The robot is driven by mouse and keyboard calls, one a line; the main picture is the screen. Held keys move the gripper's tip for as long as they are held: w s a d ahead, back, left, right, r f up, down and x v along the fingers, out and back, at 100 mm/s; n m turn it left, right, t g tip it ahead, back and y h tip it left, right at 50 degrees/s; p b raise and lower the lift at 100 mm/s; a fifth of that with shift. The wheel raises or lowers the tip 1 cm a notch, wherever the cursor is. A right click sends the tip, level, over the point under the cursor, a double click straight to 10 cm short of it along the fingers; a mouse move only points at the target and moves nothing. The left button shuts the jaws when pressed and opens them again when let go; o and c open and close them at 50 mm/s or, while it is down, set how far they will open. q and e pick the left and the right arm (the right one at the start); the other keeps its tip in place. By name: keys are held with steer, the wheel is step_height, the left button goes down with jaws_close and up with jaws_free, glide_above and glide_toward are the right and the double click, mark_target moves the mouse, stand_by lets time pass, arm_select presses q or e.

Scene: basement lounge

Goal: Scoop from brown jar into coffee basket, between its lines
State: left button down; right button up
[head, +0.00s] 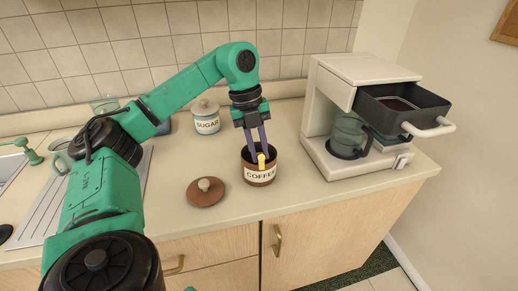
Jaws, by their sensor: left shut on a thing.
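The brown jar (259,177), labelled COFFEE, stands open on the counter. Its brown lid (206,191) lies on the counter to its left. My left gripper (260,150) points down at the jar's mouth, its fingertips at or just inside the rim. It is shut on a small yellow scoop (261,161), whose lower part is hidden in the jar. The coffee basket (425,117) is a dark drawer with a white handle, pulled out of the cream coffee maker (330,112). Brown grounds (397,104) show inside it. Its lines cannot be made out. My right gripper is not in view.
A glass carafe (347,136) sits in the coffee maker under the basket. A white SUGAR jar (206,118) with its lid on stands behind the brown jar. A sink and drainer (62,212) are at the left. The counter front is clear.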

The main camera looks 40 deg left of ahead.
arm_select(q)
steer(key=shift+f, duration=0.5)
steer(key=r, duration=0.3)
steer(key=shift+s+d+r+t+y, duration=0.1)
steer(key=shift+s+d+t+y, duration=0.2)
steer(key=shift+t+y, duration=0.1)
steer(key=shift+s+d+r+t+y, duration=0.1)
steer(key=shift+s+d+t+y, duration=0.15)
steer(key=shift+s+t+y, duration=0.05)
steer(key=r, duration=0.1)
steer(key=s+d+r+t+y, duration=0.1)
steer(key=r+t+y, duration=0.1)
steer(key=shift+s+d+m, duration=0.3)
steer(key=shift+d, duration=0.05)
steer(key=shift+s+d+r+t+y, duration=0.15)
steer(key=shift+r+t, duration=0.05)
steer(key=shift+r, duration=0.15)
steer(key=shift+s+d+r+t+y, duration=0.1)
steer(key=shift+r+t+y, duration=0.1)
steer(key=shift+r, duration=0.1)
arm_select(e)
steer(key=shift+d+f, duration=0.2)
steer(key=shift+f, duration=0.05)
arm_select(q)
steer(key=shift+f, duration=0.1)
